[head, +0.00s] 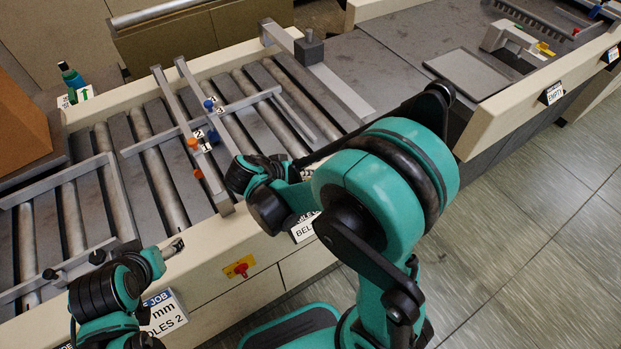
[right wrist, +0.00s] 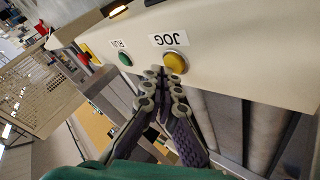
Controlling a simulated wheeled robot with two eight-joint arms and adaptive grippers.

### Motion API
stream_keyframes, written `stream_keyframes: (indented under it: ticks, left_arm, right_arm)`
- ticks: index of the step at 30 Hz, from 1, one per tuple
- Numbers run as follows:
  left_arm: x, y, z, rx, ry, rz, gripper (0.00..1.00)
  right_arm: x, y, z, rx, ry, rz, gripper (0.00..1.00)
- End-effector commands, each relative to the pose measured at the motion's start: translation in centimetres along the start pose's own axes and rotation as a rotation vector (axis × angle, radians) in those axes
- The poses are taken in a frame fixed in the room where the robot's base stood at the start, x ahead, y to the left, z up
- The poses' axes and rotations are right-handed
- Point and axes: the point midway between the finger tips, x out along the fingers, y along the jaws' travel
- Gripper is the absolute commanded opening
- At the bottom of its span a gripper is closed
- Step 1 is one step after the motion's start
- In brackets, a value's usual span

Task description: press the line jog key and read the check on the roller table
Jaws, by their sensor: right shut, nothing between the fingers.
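The yellow JOG key (right wrist: 174,62) sits on a cream panel in the right wrist view, under an upside-down JOG label. My right gripper (right wrist: 165,80) is shut and empty, its fingertips just at the key's lower edge; I cannot tell whether they touch it. In the head view my right arm hides the key and these fingertips. The roller table (head: 205,250) carries a metal frame (head: 182,128) with orange and blue knobs and small number tags. My left gripper (head: 173,248) is by the table's front rail, its jaws too small to judge.
A green RUN button (right wrist: 125,58) and a red button (right wrist: 85,56) are beside the JOG key. An amber lamp (right wrist: 118,10) glows above. A red-and-yellow switch (head: 239,267) is on the front face. A brown box (head: 20,125) stands at left. The floor at right is clear.

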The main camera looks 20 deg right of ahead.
Motion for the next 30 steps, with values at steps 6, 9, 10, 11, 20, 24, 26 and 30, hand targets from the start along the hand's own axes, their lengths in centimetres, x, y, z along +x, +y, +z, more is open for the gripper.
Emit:
stream_keyframes:
  ticks: [6,9,10,11,20,24,26,30]
  left_arm:
    - [0.23,0.00,0.16,0.000,0.000,0.000,0.70]
    - [0.33,0.00,0.24,0.000,0.000,0.000,0.70]
    - [0.36,0.00,0.26,0.000,0.000,0.000,0.70]
    - [0.38,0.00,0.28,0.000,0.000,0.000,0.70]
    - [0.67,0.00,0.48,0.000,0.000,0.000,0.70]
    - [0.66,0.00,0.47,0.000,0.000,0.000,0.70]
    - [0.66,0.00,0.47,0.000,0.000,0.000,0.70]
    - [0.62,0.00,0.44,0.000,0.000,0.000,0.70]
  right_arm:
    - [0.20,-0.15,0.15,0.000,0.000,0.000,0.00]
    - [0.29,-0.21,0.21,0.000,0.000,0.000,0.00]
    - [0.31,-0.23,0.22,0.000,0.000,0.000,0.00]
    - [0.34,-0.25,0.24,0.000,0.000,0.000,0.00]
    - [0.59,-0.43,0.43,0.000,0.000,0.000,0.00]
    - [0.58,-0.43,0.43,0.000,0.000,0.000,0.00]
    - [0.58,-0.42,0.43,0.000,0.000,0.000,0.00]
    - [0.54,-0.39,0.41,0.000,-0.001,0.000,0.00]
